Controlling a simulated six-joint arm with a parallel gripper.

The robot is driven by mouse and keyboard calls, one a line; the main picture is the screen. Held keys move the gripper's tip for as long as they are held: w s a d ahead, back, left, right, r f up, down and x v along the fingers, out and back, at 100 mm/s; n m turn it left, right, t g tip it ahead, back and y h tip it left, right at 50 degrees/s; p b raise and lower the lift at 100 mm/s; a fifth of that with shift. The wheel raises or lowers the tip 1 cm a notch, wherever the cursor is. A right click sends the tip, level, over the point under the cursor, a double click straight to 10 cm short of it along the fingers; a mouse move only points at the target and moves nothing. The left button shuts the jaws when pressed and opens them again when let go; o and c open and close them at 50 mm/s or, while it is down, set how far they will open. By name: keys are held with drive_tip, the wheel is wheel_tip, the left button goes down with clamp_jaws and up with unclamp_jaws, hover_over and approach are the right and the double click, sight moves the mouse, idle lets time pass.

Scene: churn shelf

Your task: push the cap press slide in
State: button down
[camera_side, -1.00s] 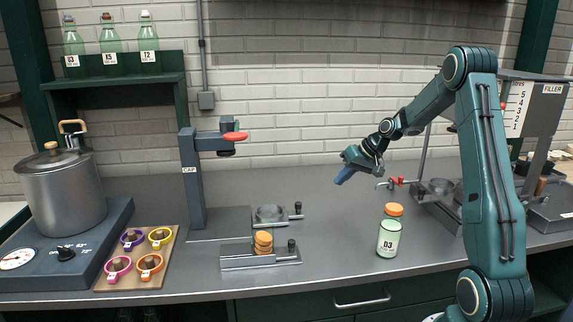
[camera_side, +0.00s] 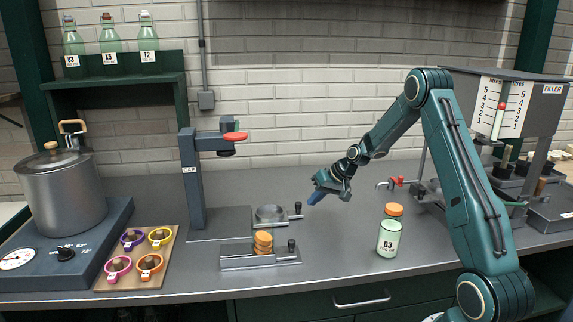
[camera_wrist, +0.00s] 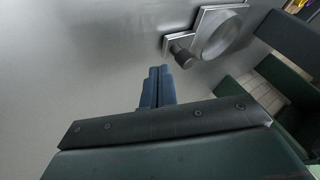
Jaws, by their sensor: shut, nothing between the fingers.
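The cap press (camera_side: 193,185) stands at the left middle of the counter, with a red-tipped lever at its top. Its slide carries a grey round cup (camera_side: 270,213) and has a dark knob (camera_side: 298,208) at its right end. The slide sticks out to the right of the press column. In the wrist view the round cup (camera_wrist: 218,38) and knob (camera_wrist: 181,50) show at the top right. My gripper (camera_side: 314,199) is shut and empty, in the air just right of the knob and apart from it. Its blue fingers (camera_wrist: 157,88) point toward the knob's side of the counter in the wrist view.
A cap holder with orange caps (camera_side: 263,242) and its own knob (camera_side: 291,245) sits in front of the slide. A capped jar marked D3 (camera_side: 388,239) stands to the right. A board of coloured rings (camera_side: 140,262) and a pot (camera_side: 62,190) are at left.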

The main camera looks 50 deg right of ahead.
sight(273, 215)
drive_tip(key=shift+w+a, duration=0.5)
drive_tip(key=shift+a, duration=0.15)
drive_tip(key=w+a, duration=0.9)
idle(0.4)
drive_tip(key=shift+s+d, duration=0.35)
drive_tip(key=shift+d, duration=0.1)
drive_tip(key=s+d, duration=0.2)
drive_tip(key=d, duration=0.1)
drive_tip(key=shift+s+r, duration=0.1)
drive_tip(key=v, duration=1)
drive_tip(key=shift+a, duration=0.1)
